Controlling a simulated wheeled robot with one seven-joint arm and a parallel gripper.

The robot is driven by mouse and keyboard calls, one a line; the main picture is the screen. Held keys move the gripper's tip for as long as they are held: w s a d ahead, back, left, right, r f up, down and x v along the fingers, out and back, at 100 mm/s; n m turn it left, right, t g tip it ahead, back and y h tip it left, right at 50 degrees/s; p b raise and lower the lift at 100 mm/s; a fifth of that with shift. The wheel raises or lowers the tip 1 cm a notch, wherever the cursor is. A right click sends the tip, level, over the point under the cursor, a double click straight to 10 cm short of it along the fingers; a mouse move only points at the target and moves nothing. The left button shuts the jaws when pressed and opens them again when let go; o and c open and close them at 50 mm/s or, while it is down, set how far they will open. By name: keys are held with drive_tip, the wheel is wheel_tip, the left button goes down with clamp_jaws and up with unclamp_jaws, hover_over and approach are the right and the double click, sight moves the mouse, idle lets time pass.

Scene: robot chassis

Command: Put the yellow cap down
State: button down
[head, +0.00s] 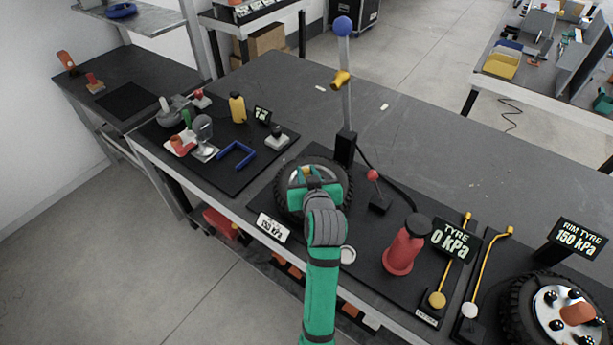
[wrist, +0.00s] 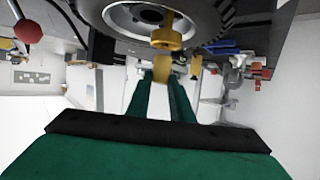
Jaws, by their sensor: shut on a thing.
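My gripper (head: 308,180) is over the hub of the black tyre (head: 283,199) on the dark bench mat. In the wrist view its two green fingers (wrist: 164,78) are shut on the yellow cap (wrist: 162,68), which sits between their tips. A wider rounded yellow part (wrist: 166,35) shows just beyond, in front of the metal hub; I cannot tell whether it joins the held piece. The tyre also shows in the wrist view (wrist: 205,18). In the head view my gripper hides most of the cap, and its contact with the hub is unclear.
A post with a blue ball (head: 343,26) and a yellow clamp (head: 341,79) stands behind the tyre. A red-knobbed lever (head: 373,176) and a red bottle (head: 400,250) are to the right. A blue U-shaped piece (head: 236,157) lies left. The bench's back is mostly clear.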

wheel_tip(320, 180, down, 2)
drive_tip(key=shift+s+f, duration=0.1)
drive_tip(key=shift+f, duration=0.1)
drive_tip(key=shift+a+f, duration=0.1)
drive_tip(key=shift+f, duration=0.1)
drive_tip(key=c, duration=1.6)
unclamp_jaws()
drive_tip(key=shift+o, duration=0.2)
drive_tip(key=shift+r, duration=0.1)
